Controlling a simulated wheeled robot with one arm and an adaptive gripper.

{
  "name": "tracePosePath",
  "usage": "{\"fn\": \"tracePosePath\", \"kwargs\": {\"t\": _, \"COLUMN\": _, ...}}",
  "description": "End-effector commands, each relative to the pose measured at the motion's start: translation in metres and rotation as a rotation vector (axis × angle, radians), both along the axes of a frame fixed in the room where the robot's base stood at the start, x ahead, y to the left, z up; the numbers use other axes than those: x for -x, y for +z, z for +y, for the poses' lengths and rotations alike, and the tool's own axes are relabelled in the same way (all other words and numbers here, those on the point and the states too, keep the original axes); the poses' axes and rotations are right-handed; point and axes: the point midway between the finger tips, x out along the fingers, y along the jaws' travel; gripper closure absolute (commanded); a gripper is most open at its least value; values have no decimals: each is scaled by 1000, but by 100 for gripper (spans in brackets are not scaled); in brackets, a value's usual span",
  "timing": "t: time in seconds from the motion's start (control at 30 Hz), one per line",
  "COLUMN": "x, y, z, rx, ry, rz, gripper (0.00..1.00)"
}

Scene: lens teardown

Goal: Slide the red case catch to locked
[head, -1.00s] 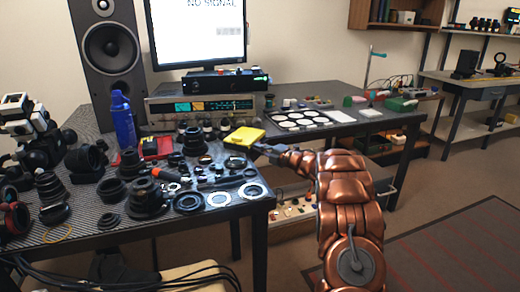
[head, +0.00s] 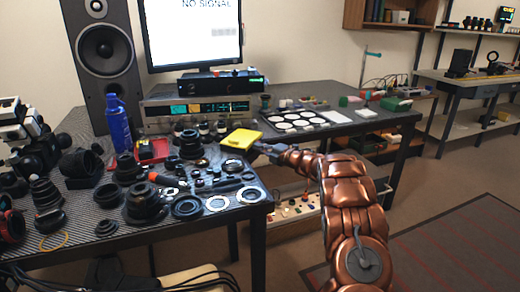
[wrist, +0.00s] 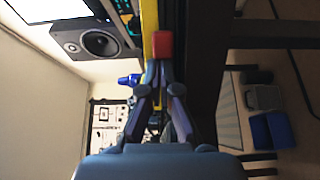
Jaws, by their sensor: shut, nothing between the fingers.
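The yellow case (head: 242,138) sits near the front edge of the dark table in the head view. In the wrist view it shows as a narrow yellow strip (wrist: 149,32). The red catch (wrist: 162,43) is a small red block beside that strip, just beyond my fingertips. My gripper (wrist: 161,68) is shut and empty, its tips close to the catch; I cannot tell whether they touch it. In the head view my gripper (head: 262,148) is at the right side of the case. The catch is not discernible there, and its locked position cannot be read.
Lens parts, including a black lens barrel (head: 146,203), crowd the table left of the case. A blue bottle (head: 119,124) stands behind them. Open floor lies right of the table.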

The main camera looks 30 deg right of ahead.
Motion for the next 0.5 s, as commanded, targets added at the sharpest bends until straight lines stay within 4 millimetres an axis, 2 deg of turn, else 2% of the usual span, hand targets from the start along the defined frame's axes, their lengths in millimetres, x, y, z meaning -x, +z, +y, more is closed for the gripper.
{"fn": "tracePosePath", "kwargs": {"t": 0.43, "x": 14, "y": -3, "z": 34, "rx": 4, "ry": 8, "rz": -1, "gripper": 100}}
{"fn": "tracePosePath", "kwargs": {"t": 0.5, "x": 27, "y": 2, "z": 27, "rx": 4, "ry": 4, "rz": 0, "gripper": 100}}
